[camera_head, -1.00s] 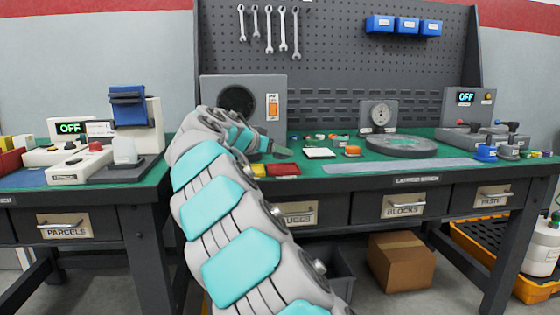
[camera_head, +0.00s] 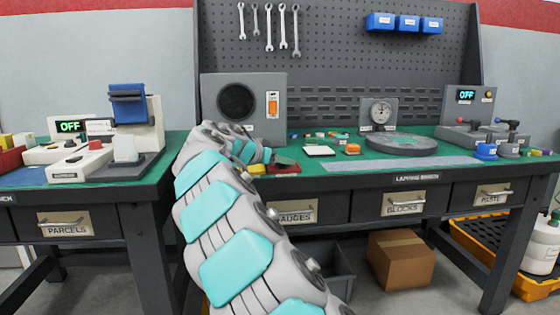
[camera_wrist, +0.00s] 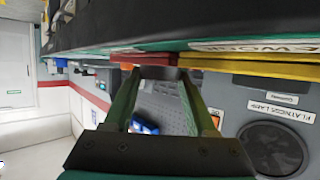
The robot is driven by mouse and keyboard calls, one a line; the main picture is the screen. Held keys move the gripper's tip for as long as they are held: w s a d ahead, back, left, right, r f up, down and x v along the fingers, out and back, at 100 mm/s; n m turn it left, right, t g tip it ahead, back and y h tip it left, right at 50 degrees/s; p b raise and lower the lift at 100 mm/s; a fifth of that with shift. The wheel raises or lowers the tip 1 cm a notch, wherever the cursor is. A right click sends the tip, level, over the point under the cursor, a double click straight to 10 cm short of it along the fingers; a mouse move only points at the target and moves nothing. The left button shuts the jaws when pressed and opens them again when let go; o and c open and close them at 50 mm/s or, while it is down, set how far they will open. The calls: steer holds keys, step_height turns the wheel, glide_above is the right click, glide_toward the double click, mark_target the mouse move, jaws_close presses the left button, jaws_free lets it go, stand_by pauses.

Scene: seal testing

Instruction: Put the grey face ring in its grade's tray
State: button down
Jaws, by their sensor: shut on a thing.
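My gripper (camera_wrist: 155,78) is shut on the grey face ring (camera_wrist: 158,72), which shows edge-on as a dark grey band between the fingertips in the wrist view. In the head view my gripper (camera_head: 283,162) is at the red tray (camera_head: 287,171) on the front edge of the green bench, beside the yellow tray (camera_head: 257,170). The wrist view shows the red tray (camera_wrist: 140,59) and the yellow tray (camera_wrist: 250,68) close to the fingertips. The ring cannot be made out clearly in the head view. Whether it touches the red tray cannot be told.
A grey box with a round speaker-like face (camera_head: 238,101) stands behind my gripper. A white pad (camera_head: 319,151), an orange block (camera_head: 352,149) and a round grey plate (camera_head: 401,145) are to the right. The front edge of the bench is close.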

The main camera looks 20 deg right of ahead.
steer(key=shift+f, duration=0.2)
steer(key=shift+c, duration=1)
jaws_free()
steer(key=shift+r, duration=0.1)
steer(key=shift+r, duration=0.15)
steer(key=v, duration=1.2)
steer(key=shift+b, duration=0.35)
steer(key=s+d+f+n+g+y, duration=0.15)
steer(key=s+f, duration=0.25)
steer(key=s, duration=0.4)
steer(key=s+d+f+n+g+y, duration=0.1)
steer(key=s+d+f+g+y, duration=0.2)
steer(key=s, duration=0.4)
steer(key=s+a+f+n+g+y, duration=0.1)
steer(key=s+a+f+n+y, duration=0.1)
steer(key=s+f, duration=0.5)
steer(key=s+a+f+n+g+y+p, duration=0.1)
steer(key=s+a+f+n+y, duration=0.2)
steer(key=s+a+f, duration=0.4)
steer(key=s+a+f+n+g+y+p, duration=0.1)
steer(key=s+a+f+n, duration=0.3)
steer(key=s, duration=1.3)
step_height(320, 180, down, 4)
steer(key=shift+a+r+g+y, duration=0.15)
steer(key=shift+a+g+y, duration=0.2)
steer(key=shift+a+y, duration=0.3)
